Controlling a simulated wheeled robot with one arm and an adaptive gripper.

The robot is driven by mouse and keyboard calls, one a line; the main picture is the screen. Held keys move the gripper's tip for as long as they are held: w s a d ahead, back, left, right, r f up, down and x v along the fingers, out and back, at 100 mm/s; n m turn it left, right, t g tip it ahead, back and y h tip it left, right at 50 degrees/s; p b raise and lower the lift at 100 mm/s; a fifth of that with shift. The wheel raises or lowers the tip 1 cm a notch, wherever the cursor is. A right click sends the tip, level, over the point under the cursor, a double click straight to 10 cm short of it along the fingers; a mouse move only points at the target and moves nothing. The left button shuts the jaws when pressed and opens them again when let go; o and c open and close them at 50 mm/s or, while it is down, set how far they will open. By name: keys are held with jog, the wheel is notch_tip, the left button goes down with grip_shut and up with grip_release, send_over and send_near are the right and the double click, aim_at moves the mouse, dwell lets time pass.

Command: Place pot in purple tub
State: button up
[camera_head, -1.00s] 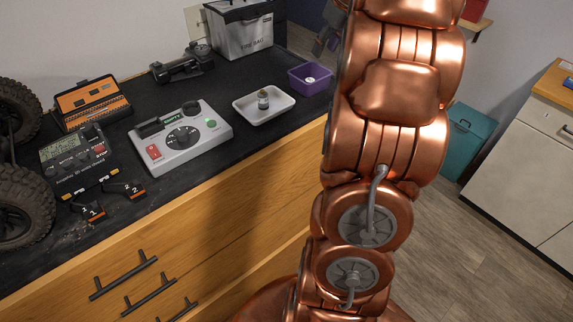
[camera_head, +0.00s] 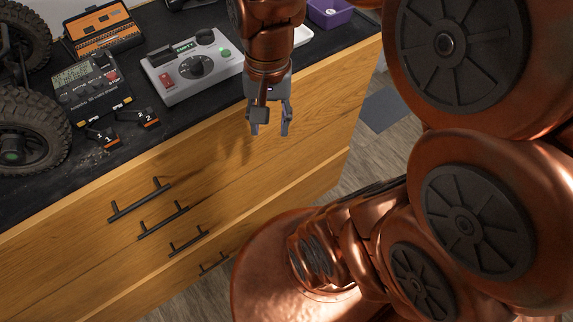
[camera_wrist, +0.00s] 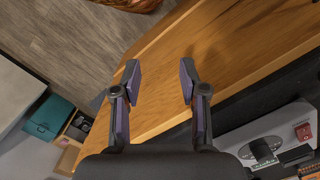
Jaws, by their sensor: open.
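The purple tub (camera_head: 330,14) shows at the top of the head view, at the far end of the black worktop, with a small pale item in it. The small pot that stood on the white tray (camera_head: 303,36) a second ago is hidden behind my arm now. My gripper (camera_head: 270,124) hangs in front of the worktop's edge, over the wooden drawers. Its fingers are apart with nothing between them. In the wrist view my gripper (camera_wrist: 160,80) is open above the wooden drawer front, and I cannot make out the pot there.
A grey control box (camera_head: 194,66) stands on the worktop left of my gripper. Further left are a dark digital meter (camera_head: 88,88), an orange case (camera_head: 102,35), two numbered tags and large tyres (camera_head: 33,130). Drawer handles (camera_head: 140,200) stick out below. Free space lies before the drawers.

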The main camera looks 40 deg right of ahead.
jog(key=s+a+f+n+g, duration=0.1)
jog(key=s+a+f+n, duration=0.1)
jog(key=s+n, duration=0.5)
jog(key=shift+s+a+f+n+h, duration=0.3)
jog(key=shift+s+f+n+h, duration=0.1)
jog(key=shift+s+f, duration=0.45)
jog(key=shift+a, duration=0.1)
dwell(0.6)
